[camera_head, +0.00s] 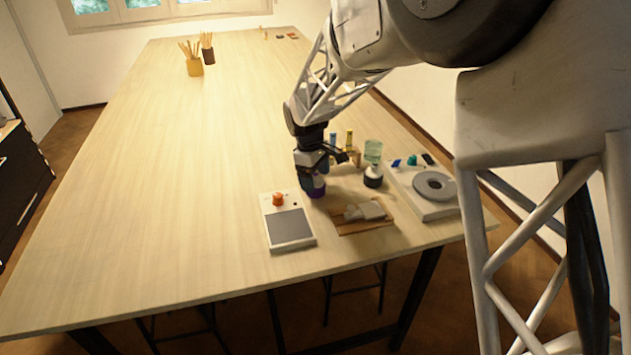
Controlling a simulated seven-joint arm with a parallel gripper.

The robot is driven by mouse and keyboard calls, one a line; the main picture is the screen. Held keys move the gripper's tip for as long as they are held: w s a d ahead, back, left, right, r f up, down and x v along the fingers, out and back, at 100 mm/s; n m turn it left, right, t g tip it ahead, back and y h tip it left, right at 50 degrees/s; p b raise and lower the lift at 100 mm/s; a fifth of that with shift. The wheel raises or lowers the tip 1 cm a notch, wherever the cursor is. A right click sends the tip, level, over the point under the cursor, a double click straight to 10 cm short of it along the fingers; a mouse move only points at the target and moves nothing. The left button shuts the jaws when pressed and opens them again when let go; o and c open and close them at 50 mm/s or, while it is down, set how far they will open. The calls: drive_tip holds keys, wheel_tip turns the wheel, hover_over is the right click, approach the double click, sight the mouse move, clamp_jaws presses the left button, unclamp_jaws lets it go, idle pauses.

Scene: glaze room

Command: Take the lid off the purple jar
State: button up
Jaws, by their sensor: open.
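The purple jar (317,191) stands on the wooden table (195,190), right of the middle near the front edge. Only its lower purple part shows clearly. My gripper (312,170) is directly over and around the top of the jar, with its fingers pointing down. The jaws are open. The jar's lid is mostly hidden by my gripper, and I cannot tell whether the fingers touch it.
A white scale (290,228) with an orange object (278,199) is in front left of the jar. A wooden board (348,229) holds a pale cloth-like item (366,211). A dark jar with a white top (373,181), a green cup (373,149) and a white wheel unit (447,210) stand right. The left table is clear.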

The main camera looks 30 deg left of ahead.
sight(317, 174)
drive_tip(key=c, duration=1)
drive_tip(key=shift+r, duration=0.15)
drive_tip(key=shift+r, duration=1.55)
drive_tip(key=s+d+r, duration=0.1)
drive_tip(key=s+d, duration=0.9)
drive_tip(key=s, duration=0.1)
drive_tip(key=shift+s+d+r, duration=0.3)
drive_tip(key=shift+s+d, duration=0.1)
